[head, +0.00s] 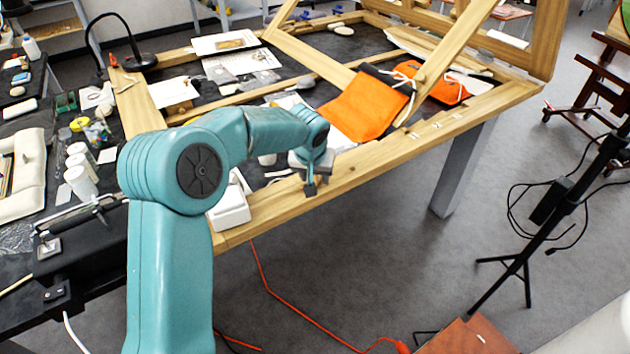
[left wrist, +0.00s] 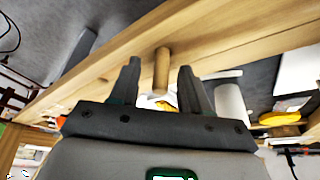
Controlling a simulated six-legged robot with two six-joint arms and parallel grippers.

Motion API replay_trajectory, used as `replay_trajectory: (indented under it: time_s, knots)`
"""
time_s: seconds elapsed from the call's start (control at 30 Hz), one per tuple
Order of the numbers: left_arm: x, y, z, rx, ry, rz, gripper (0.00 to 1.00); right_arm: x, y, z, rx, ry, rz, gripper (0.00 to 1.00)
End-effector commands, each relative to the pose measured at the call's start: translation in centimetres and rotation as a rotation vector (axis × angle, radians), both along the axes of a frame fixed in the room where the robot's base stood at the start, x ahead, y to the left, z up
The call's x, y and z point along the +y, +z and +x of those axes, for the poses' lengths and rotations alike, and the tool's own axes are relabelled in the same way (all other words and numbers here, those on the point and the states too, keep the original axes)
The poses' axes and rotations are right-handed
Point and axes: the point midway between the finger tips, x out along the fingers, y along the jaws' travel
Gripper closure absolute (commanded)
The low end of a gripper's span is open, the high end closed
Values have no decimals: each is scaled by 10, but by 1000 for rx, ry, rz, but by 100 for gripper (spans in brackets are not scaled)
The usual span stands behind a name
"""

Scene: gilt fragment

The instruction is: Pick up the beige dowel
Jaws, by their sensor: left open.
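The beige dowel (left wrist: 161,72) shows in the left wrist view as a short wooden cylinder. It lies in line with the gap between the two dark fingers of my left gripper (left wrist: 160,66), against the pale wooden beam. The fingers are apart, with a visible space on each side of the dowel; I cannot tell how far ahead of the fingertips it is. In the head view my left gripper (head: 310,186) points down over the front beam of the wooden frame, and I cannot make out the dowel there. My right gripper is not in view.
The wooden frame's front beam (head: 383,152) runs below the gripper. An orange cloth pouch (head: 365,106) lies to its right and a white box (head: 230,208) to its left. A slanted beam (head: 450,50) rises at right. The floor in front is mostly open, with an orange cable (head: 290,305).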

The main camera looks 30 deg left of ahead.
Motion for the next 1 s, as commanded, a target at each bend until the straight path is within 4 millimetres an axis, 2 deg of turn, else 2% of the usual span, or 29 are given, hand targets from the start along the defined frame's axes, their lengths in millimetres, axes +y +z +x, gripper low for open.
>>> replay_trajectory:
  time_s: [0.2,0.33,0.37,0.77,0.87,1.0]
  knots:
    - [0,0,1,-2,1,0,53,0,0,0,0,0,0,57]
    - [0,0,0,-2,1,0,96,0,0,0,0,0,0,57]
    - [0,0,0,-2,1,0,100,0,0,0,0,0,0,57]
    - [0,4,1,-2,1,0,100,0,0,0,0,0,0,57]
    - [1,14,1,-4,2,2,100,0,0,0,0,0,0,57]
    - [0,42,2,-7,1,1,100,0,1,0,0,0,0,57]
